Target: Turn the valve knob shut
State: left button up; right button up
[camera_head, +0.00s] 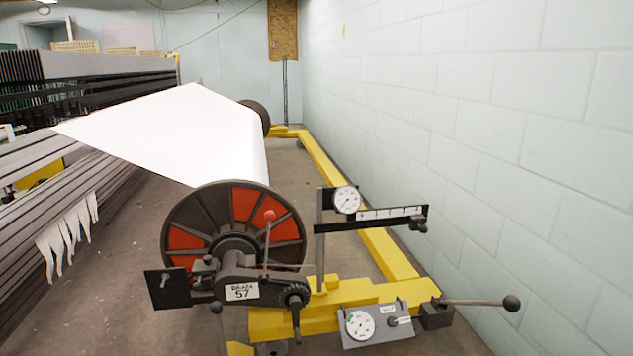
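A light grey panel (376,335) sits low on the yellow frame, right of the picture's middle. It carries a round white dial gauge (360,324) on its left half. A small dark knob (393,322), which looks like the valve knob, is on its right half between small white labels. The knob is too small to tell how far it is turned. Neither of my grippers shows in the head view, and nothing touches the panel.
A large red-and-black wheel (247,205) stands left. A block wall (480,130) bounds the right.

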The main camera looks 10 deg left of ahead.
aim_at(393, 322)
jog(key=z, duration=0.7)
jog(key=i, duration=1)
jog(key=u, duration=0.45)
jog(key=i, duration=0.8)
jog(key=u, duration=0.85)
